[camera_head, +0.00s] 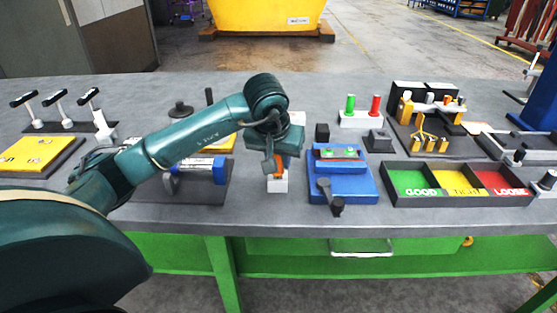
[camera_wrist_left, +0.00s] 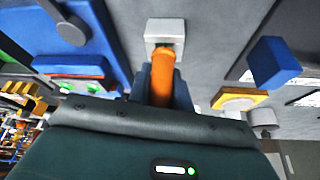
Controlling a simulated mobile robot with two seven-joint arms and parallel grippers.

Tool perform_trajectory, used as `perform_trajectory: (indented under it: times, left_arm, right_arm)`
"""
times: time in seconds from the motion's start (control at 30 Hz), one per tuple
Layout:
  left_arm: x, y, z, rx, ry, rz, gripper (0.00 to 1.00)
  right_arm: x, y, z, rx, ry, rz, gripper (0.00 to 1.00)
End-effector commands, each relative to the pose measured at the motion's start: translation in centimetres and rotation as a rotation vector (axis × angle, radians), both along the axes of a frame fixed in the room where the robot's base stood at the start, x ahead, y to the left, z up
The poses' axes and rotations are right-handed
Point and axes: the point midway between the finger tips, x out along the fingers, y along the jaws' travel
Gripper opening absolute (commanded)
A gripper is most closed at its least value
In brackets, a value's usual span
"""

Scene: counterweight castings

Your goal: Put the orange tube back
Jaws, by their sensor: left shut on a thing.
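My left gripper (camera_head: 278,164) is shut on the orange tube (camera_head: 280,172), over the bench left of the blue fixture. A small white block (camera_head: 278,185) stands directly below the gripper. In the left wrist view the orange tube (camera_wrist_left: 162,78) sits between the fingers (camera_wrist_left: 161,88), and its far end overlaps the edge of the dark opening in the white block (camera_wrist_left: 163,27). I cannot tell whether the tube's end is inside the opening or just above it. My right gripper is not in view.
The blue fixture (camera_head: 342,186) with a dark lever stands close to the right. Beyond it is a tray (camera_head: 455,200) marked GOOD, TIGHT and LOOSE. Bare grey bench shows in front.

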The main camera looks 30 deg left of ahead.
Motion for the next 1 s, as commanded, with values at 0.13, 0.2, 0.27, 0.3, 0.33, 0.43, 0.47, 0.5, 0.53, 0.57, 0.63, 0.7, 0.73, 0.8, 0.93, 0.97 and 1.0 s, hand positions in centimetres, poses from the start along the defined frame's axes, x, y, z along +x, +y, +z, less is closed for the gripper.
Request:
perform_trajectory:
  times: [0.13,0.2,0.27,0.3,0.33,0.43,0.47,0.5,0.53,0.57,0.63,0.7,0.73,0.8,0.93,0.97,1.0]
  left_arm:
    - [0.01,0.00,-0.65,-0.001,-0.001,0.000,0.03]
    - [0.02,0.00,-0.62,-0.001,-0.001,0.000,0.03]
    - [0.02,0.00,-0.62,-0.001,-0.001,0.000,0.03]
    - [0.01,-0.01,-0.62,-0.001,-0.001,0.000,0.03]
    - [0.02,-0.01,-0.68,-0.001,-0.001,0.000,0.03]
    - [0.02,0.01,-1.05,0.000,-0.001,0.000,0.03]
    - [0.02,0.00,-1.15,0.000,-0.001,0.000,0.03]
    - [0.02,-0.01,-1.09,0.000,-0.001,0.001,0.22]
    - [0.01,-0.01,-1.04,-0.001,-0.001,0.001,0.25]
    - [0.01,-0.01,-1.04,0.000,-0.001,0.001,0.27]
    - [0.01,-0.01,-1.04,0.000,0.000,0.000,0.33]
    - [0.01,-0.01,-1.04,0.000,0.000,0.000,0.39]
    - [0.00,-0.01,-1.03,-0.001,0.000,0.000,0.41]
    - [0.00,-0.01,-1.03,-0.001,0.000,0.000,0.43]
    - [0.00,-0.01,-1.03,-0.001,0.000,0.000,0.43]
    - [0.00,-0.02,-1.00,-0.001,0.000,0.000,0.43]
    - [0.01,-0.02,-0.89,-0.001,0.000,0.000,0.43]
  right_arm:
    - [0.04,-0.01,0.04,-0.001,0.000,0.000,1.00]
    - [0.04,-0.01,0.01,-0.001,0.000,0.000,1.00]
    - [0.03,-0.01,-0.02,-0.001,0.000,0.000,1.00]
    - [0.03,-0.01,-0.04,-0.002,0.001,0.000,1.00]
    - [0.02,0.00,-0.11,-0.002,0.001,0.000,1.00]
    - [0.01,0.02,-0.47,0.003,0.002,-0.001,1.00]
    - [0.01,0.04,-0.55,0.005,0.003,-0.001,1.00]
    - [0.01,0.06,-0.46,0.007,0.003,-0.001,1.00]
    - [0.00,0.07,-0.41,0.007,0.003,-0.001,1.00]
    - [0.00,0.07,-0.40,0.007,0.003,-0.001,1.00]
    - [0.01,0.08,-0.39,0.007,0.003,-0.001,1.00]
    - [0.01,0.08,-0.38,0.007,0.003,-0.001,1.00]
    - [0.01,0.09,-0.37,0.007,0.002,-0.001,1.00]
    - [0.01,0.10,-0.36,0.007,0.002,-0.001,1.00]
    - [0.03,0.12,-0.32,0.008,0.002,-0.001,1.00]
    - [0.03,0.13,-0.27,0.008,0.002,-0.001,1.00]
    - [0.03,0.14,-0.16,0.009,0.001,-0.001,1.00]
